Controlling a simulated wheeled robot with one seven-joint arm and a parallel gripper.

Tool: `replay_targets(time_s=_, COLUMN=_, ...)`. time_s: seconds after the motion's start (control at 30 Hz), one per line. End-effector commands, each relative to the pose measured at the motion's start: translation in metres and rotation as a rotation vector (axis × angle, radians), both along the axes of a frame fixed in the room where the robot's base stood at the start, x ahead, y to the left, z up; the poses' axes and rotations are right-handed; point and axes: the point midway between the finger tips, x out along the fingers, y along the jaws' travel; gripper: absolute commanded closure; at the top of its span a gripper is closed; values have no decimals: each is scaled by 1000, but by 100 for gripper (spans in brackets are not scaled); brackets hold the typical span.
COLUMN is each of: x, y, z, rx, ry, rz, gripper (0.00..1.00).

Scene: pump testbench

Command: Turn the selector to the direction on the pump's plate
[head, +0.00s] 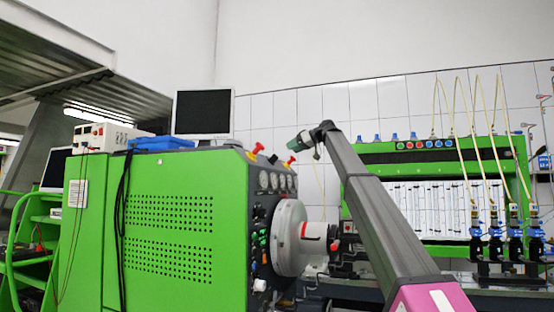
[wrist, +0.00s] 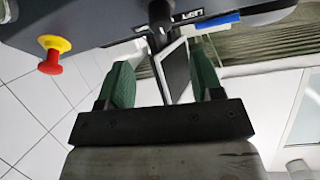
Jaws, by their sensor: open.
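In the wrist view, a black selector handle (wrist: 157,42) stands out from the dark panel between my gripper's fingers. I cannot tell whether either finger touches it. A white label beside it, seen at an angle, seems to read LEFT. My gripper (wrist: 165,72) is open, with one green finger on each side of the handle. In the head view my gripper (head: 296,144) is small, above the top of the green bench. The pump (head: 318,242) sits in front of the round grey flange; its plate cannot be read.
Red knobs on yellow bases stand on the bench top, one left (head: 257,148) and one right (head: 290,162) of the selector area. A monitor (head: 203,113) and blue tray (head: 162,143) are behind. My arm crosses before the rack with hoses (head: 440,150).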

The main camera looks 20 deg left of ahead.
Motion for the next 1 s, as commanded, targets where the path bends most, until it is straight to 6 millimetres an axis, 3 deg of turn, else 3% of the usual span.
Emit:
replay_targets(time_s=0.27, x=5, y=30, z=-12, rx=-1, ry=1, rz=2, gripper=40)
replay_targets(time_s=0.6, x=14, y=83, z=-34, rx=0, ry=0, rz=0, gripper=40)
replay_targets(time_s=1.0, x=15, y=95, z=-40, rx=0, ry=0, rz=0, gripper=40)
